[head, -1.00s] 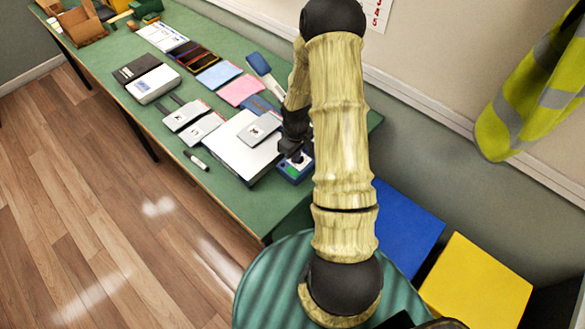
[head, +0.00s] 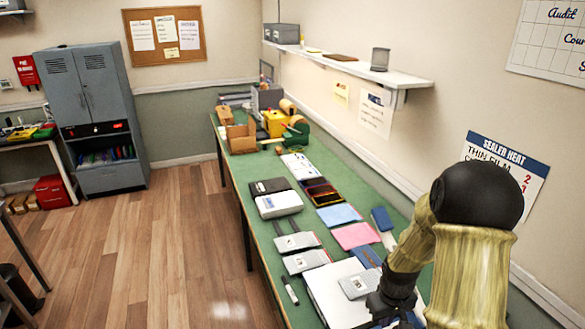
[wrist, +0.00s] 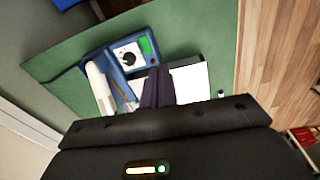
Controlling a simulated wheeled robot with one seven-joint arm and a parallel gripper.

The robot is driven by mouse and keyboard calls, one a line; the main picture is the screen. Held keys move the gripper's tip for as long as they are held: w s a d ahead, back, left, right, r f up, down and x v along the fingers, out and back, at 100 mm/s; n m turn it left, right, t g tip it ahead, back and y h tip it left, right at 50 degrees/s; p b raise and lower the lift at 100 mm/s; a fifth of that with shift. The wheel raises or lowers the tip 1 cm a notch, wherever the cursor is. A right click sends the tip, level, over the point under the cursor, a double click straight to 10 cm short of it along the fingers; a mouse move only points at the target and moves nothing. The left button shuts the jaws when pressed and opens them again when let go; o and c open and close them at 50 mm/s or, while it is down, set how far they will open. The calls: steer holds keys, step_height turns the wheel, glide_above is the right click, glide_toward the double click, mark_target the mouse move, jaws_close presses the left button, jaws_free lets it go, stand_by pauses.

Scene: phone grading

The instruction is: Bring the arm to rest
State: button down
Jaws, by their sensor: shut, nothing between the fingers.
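My gripper (head: 392,303) is at the near right end of the green table (head: 268,262), beside a white slab (head: 325,290) with a small grey case (head: 358,285) on it. My arm bends down to it from the right edge of the head view. In the wrist view my gripper (wrist: 158,72) has its dark fingers together with nothing between them. The fingers point toward a blue device (wrist: 118,78) with a dial and green screen, and they partly cover the white slab (wrist: 190,84). I cannot tell the height of the fingertips above the table.
Grey cases (head: 296,241), a pink pad (head: 358,235), a light blue pad (head: 338,215) and a marker (head: 291,291) lie on the table. A wall shelf (head: 345,65) runs above it. A grey cabinet (head: 95,120) stands at the back left. The wooden floor (head: 165,250) is clear.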

steer(key=s+a+r+m+t+b, duration=0.2)
steer(key=s+a+r, duration=0.6)
steer(key=s+r, duration=0.1)
steer(key=shift+s+a+r+m, duration=0.3)
steer(key=shift+s+a+m, duration=0.1)
steer(key=shift+s, duration=0.45)
